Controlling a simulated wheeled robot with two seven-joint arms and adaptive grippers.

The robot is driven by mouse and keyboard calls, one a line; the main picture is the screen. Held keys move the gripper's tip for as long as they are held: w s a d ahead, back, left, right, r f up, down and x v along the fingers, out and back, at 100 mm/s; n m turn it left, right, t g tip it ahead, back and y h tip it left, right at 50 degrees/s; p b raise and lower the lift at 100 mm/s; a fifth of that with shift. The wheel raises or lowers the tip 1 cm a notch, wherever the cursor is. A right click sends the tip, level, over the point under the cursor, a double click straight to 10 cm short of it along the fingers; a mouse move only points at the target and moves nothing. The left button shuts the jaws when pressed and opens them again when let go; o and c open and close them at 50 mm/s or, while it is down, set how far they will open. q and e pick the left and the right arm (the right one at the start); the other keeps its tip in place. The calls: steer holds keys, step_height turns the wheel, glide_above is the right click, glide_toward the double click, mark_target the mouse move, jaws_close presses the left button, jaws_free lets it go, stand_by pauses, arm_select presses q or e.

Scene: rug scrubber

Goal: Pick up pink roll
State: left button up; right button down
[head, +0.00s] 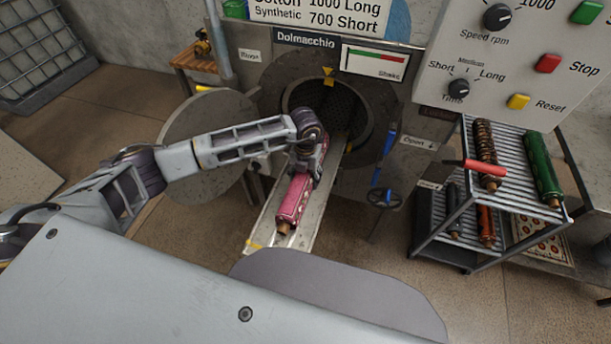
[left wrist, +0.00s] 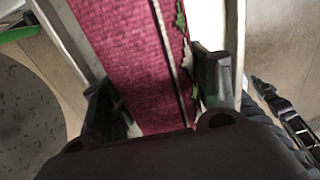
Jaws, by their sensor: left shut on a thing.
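The pink roll (head: 291,201) lies lengthwise on a pale sloping tray (head: 263,230) in front of the machine's round opening (head: 345,100). My left gripper (head: 308,165) reaches in from the left and is shut around the roll's upper part. In the left wrist view the pink roll (left wrist: 128,60) runs between the two fingers of my left gripper (left wrist: 160,95), one on each side. The gripper hides part of the roll's far end. I cannot tell whether the roll is clear of the tray. My right gripper is not in view.
The round machine door (head: 208,140) stands open left of the tray. A rack (head: 470,215) at right holds several rolls, including a green roll (head: 543,168). A blue-handled valve wheel (head: 384,197) sits right of the tray. Floor is clear at lower left of the tray.

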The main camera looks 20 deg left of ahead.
arm_select(q)
steer(key=shift+r, duration=0.15)
steer(key=shift+r+b, duration=0.5)
steer(key=shift+r, duration=4.4)
